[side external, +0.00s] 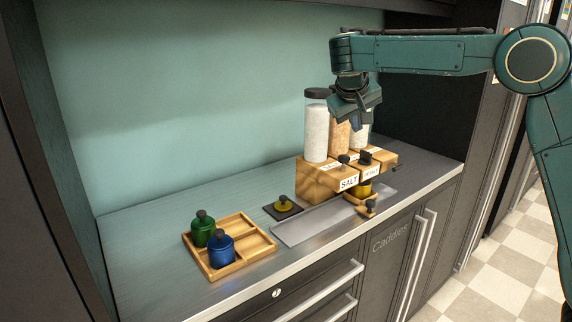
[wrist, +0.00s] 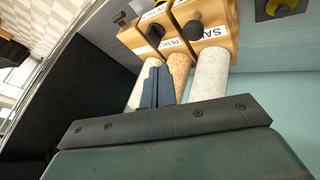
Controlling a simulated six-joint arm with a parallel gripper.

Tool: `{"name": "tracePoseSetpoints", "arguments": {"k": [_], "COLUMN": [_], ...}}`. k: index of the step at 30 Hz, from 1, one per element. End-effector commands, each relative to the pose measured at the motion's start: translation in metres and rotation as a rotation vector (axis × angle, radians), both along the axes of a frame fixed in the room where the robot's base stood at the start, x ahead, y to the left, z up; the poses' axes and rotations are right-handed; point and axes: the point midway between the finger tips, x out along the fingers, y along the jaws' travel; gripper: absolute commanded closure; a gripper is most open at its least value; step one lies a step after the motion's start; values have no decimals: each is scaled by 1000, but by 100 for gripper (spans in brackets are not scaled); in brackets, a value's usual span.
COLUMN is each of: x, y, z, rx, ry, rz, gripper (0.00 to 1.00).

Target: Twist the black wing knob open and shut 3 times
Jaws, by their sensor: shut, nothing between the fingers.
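A wooden dispenser (side external: 318,182) stands on the counter with three clear tubes on it and labels on its front. The tubes hold white and tan fillings. Dark knobs show on its front: one above the SALT label (side external: 343,158) and a black one by the middle label (side external: 365,157). In the wrist view, the knobs show by the right label (wrist: 193,30) and the middle one (wrist: 155,35). A third dark, wing-like shape (wrist: 121,18) shows at the left. I cannot tell which is the wing knob. My gripper (side external: 357,122) is shut and empty, above the dispenser and apart from the knobs.
A wooden tray (side external: 262,246) holds a green jar (side external: 202,229) and a blue jar (side external: 221,249). A small wooden piece (side external: 368,209) lies near the counter's front edge. A grey strip (side external: 300,229) is mostly clear.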

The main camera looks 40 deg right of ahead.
Motion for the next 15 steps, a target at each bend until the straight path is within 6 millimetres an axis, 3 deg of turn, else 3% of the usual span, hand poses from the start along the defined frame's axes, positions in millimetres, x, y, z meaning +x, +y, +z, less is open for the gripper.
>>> {"name": "tracePoseSetpoints", "arguments": {"k": [11,15], "x": [-5,-4], "y": [12,11], "z": [16,16], "rx": [1,4], "ry": [-1,-1], "rz": [5,6], "gripper": [100,74]}}
